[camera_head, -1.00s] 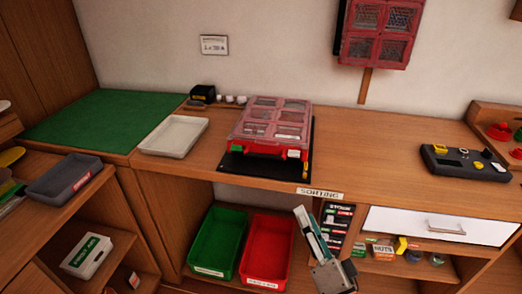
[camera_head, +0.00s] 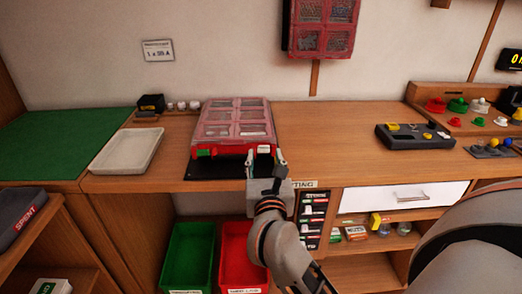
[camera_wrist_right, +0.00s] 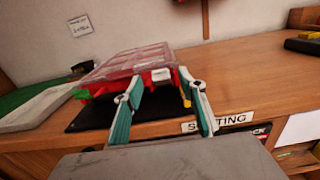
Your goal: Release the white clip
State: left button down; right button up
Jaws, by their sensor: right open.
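The red case with a clear lid (camera_head: 236,122) lies flat and shut on a black mat (camera_head: 207,172) on the bench. The white clip (camera_wrist_right: 161,75) is on the right part of the case's front side; it also shows small in the head view (camera_head: 264,149). A green clip (camera_head: 204,152) is on the left part of that side. My right gripper (camera_head: 265,160) is open and empty in front of the white clip. In the right wrist view its fingers (camera_wrist_right: 160,88) stand either side of the clip; I cannot tell whether they touch. My left gripper is not in view.
A pale tray (camera_head: 128,152) stands left of the case. A dark device (camera_head: 415,137) sits to the right, with bare bench between. Green (camera_head: 188,255) and red (camera_head: 241,255) bins stand below the bench, with a white drawer (camera_head: 405,197) to their right.

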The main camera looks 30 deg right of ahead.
aim_at(263, 148)
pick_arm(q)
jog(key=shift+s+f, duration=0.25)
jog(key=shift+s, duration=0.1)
pick_arm(e)
jog(key=shift+x, duration=2.1)
